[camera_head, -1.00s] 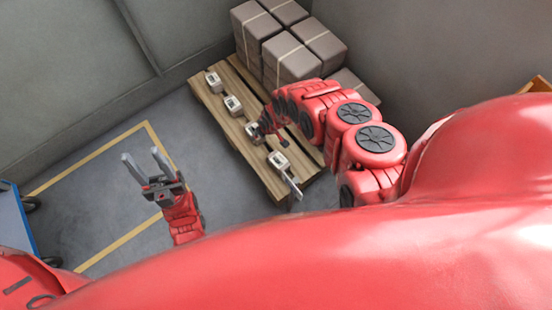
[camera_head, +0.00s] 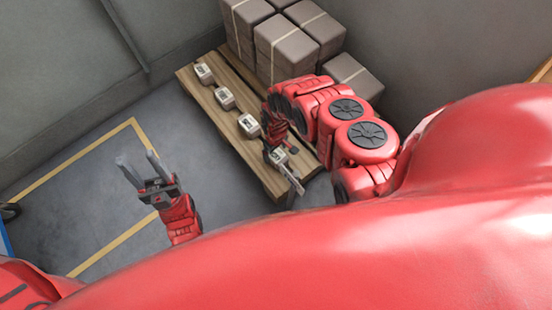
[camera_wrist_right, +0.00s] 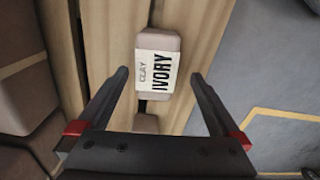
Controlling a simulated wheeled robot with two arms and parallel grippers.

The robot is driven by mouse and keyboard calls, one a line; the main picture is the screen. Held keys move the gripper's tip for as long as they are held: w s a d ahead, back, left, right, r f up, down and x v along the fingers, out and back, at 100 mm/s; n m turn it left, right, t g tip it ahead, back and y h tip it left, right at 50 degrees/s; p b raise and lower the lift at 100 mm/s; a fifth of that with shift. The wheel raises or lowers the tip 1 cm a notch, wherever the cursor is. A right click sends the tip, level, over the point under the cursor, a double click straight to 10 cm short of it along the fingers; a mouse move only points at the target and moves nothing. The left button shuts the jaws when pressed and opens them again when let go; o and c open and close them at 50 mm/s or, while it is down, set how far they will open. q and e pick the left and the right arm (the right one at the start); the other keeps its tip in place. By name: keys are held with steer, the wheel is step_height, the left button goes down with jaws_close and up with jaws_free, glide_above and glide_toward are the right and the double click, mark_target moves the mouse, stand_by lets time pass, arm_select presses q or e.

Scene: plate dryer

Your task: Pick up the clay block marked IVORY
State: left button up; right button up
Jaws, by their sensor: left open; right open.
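The clay block marked IVORY (camera_wrist_right: 170,45) lies on the pallet with its label up in the right wrist view. It appears to be the nearest block (camera_head: 279,157) of the row in the head view, partly covered by my right gripper. My right gripper (camera_wrist_right: 159,78) is open above the pallet. In the right wrist view the block shows between and slightly beyond its fingertips, with a gap on each side. In the head view my right gripper (camera_head: 280,151) is partly hidden by its own arm. My left gripper (camera_head: 137,158) is open and empty over the floor.
Several similar blocks (camera_head: 224,98) stand in a row on the wooden pallet (camera_head: 200,98); one (camera_wrist_right: 145,123) is partly behind my right gripper. Large strapped bricks (camera_head: 286,50) are stacked at the pallet's far side. A yellow-lined floor area (camera_head: 70,190) is clear.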

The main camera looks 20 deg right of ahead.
steer(key=shift+w+d+f+b, duration=0.15)
steer(key=shift+f+b, duration=0.6)
steer(key=shift+f, duration=0.8)
steer(key=shift+w+d+f+b, duration=0.1)
steer(key=shift+f+b, duration=0.6)
steer(key=shift+f, duration=0.85)
steer(key=shift+r, duration=0.1)
jaws_close()
